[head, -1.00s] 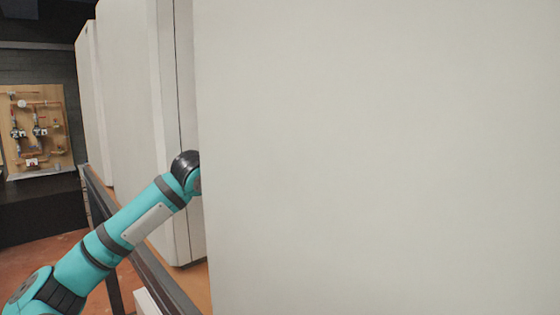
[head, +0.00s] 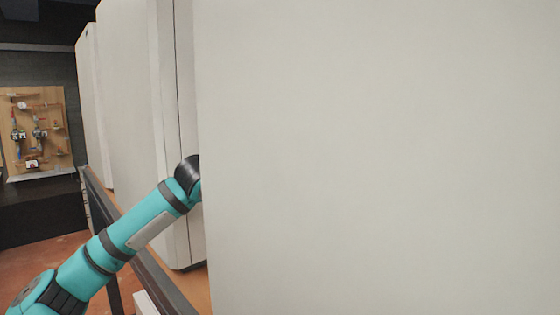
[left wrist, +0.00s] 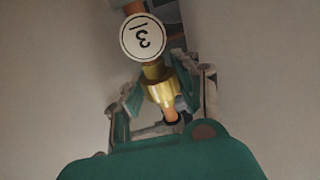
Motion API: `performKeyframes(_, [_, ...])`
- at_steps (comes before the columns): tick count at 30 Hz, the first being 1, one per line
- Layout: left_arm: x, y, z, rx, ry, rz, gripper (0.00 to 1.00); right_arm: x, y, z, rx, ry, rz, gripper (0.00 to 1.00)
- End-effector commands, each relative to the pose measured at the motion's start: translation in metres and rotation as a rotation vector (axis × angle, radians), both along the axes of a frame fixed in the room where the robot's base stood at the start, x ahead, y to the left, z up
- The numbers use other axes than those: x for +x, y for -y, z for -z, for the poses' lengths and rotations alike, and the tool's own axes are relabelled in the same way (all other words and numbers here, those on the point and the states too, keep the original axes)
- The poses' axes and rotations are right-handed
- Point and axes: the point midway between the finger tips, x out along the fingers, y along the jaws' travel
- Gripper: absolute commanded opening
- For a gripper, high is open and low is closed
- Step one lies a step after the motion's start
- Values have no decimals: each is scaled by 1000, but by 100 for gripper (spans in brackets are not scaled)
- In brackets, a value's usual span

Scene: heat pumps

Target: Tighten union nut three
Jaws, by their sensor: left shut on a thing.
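In the left wrist view a brass union nut (left wrist: 161,91) sits on a copper pipe (left wrist: 171,115). A round white tag (left wrist: 143,37) with an underlined 3, upside down in this view, is just above the nut. My left gripper (left wrist: 162,85) has a finger on each side of the nut and is shut on it. In the head view my left arm reaches behind a large pale panel, which hides the gripper and the nut. My right gripper is in neither view.
The pale panel (head: 380,160) fills most of the head view. White cabinets (head: 135,110) stand on a bench with a dark rail (head: 100,195) to the left. A wooden board with pipework (head: 60,120) is at the far left. Pale walls flank the gripper closely in the wrist view.

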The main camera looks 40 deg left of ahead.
Motion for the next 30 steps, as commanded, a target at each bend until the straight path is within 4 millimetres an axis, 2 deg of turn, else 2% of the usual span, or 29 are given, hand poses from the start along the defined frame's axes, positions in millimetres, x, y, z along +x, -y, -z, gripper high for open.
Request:
performKeyframes(1, [0,0,0,0,0,0,7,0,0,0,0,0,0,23])
performKeyframes(3, [0,0,0,0,0,0,0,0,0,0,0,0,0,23])
performKeyframes(15, [0,-1,1,0,-4,9,0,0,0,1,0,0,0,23])
performKeyframes(21, [0,-2,3,-1,-7,101,0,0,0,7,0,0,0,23])
performKeyframes(30, [1,-1,-1,-6,-6,237,0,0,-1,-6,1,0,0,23])
